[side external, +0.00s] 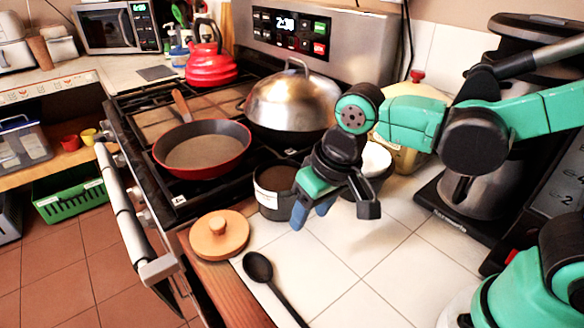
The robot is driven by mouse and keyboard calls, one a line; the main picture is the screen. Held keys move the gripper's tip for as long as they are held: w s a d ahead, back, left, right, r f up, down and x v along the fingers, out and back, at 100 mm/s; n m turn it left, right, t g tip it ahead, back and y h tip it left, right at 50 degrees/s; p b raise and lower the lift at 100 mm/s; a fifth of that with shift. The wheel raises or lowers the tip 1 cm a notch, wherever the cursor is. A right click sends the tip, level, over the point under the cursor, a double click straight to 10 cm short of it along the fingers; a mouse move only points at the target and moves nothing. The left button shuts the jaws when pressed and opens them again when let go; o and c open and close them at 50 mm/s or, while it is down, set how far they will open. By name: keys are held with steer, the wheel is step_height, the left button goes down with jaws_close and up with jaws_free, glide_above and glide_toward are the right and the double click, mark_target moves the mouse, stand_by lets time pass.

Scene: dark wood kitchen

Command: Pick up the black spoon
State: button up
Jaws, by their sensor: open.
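A black spoon (258,267) lies on the white tiled counter at the bottom middle of the side external view. Its round bowl points up and left, and its handle runs down to the right, out of the frame. My gripper (335,216) is open and empty. In the picture it is above and to the right of the spoon, in front of a dark canister, and apart from the spoon. Nothing covers the visible part of the spoon.
A round wooden lid (219,235) lies just left of the spoon, near the counter's wooden edge. A dark canister (275,190) stands behind my gripper. A red frying pan (203,150) sits on the stove. The tiles right of the spoon are clear.

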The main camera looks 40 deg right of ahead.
mark_target(284, 302)
steer(key=s+a+f+g, duration=0.1)
steer(key=a, duration=0.1)
steer(key=s+a+f+g, duration=0.1)
steer(key=a+f, duration=0.1)
steer(key=a+f+h, duration=0.1)
steer(key=a, duration=0.2)
steer(key=shift+s+a+f+g, duration=0.1)
steer(key=shift+s+f+g, duration=0.3)
steer(key=shift+f, duration=2.7)
jaws_close()
